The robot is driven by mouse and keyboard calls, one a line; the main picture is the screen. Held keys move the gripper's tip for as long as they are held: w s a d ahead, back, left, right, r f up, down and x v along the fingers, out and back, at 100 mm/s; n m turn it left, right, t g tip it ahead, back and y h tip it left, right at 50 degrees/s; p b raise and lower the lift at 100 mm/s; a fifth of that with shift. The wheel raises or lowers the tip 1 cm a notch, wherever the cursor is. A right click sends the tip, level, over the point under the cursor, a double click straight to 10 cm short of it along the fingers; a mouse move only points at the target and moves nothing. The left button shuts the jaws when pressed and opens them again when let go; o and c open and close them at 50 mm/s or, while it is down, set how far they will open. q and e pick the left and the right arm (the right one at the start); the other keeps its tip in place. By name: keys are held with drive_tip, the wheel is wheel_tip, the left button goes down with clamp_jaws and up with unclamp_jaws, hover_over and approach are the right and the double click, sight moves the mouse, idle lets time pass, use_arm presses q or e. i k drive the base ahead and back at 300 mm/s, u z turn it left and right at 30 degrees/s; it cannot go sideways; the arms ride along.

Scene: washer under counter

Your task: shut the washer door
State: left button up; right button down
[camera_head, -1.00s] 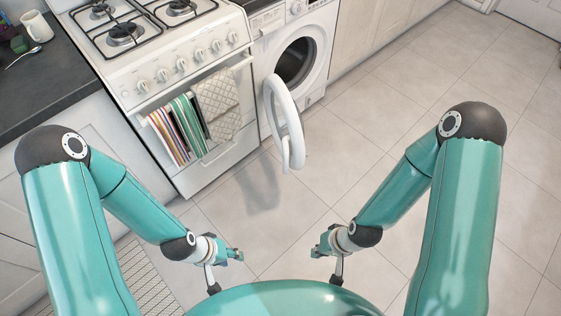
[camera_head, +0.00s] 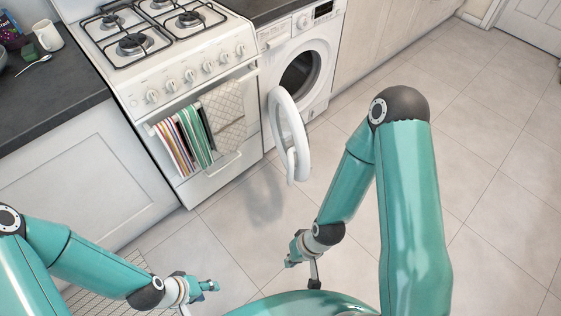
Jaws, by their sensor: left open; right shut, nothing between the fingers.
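The white washer (camera_head: 318,45) stands under the counter, right of the stove. Its round door (camera_head: 288,135) is swung wide open towards me and stands out from the front, so the dark drum opening (camera_head: 300,75) shows. My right gripper (camera_head: 291,262) is low in front of the door, apart from it, with its fingers together and nothing in them. My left gripper (camera_head: 212,286) is further left and lower, open and empty, away from the washer. Parts of both grippers are small and hard to make out.
A white stove (camera_head: 170,60) with striped and checked towels (camera_head: 185,138) on its front rail stands left of the washer. A dark counter (camera_head: 60,95) with a white mug (camera_head: 47,36) is at the far left. The tiled floor (camera_head: 480,180) on the right is clear.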

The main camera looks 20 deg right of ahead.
sight(300, 171)
drive_tip(key=u, duration=0.05)
drive_tip(key=i, duration=1)
drive_tip(key=z, duration=0.05)
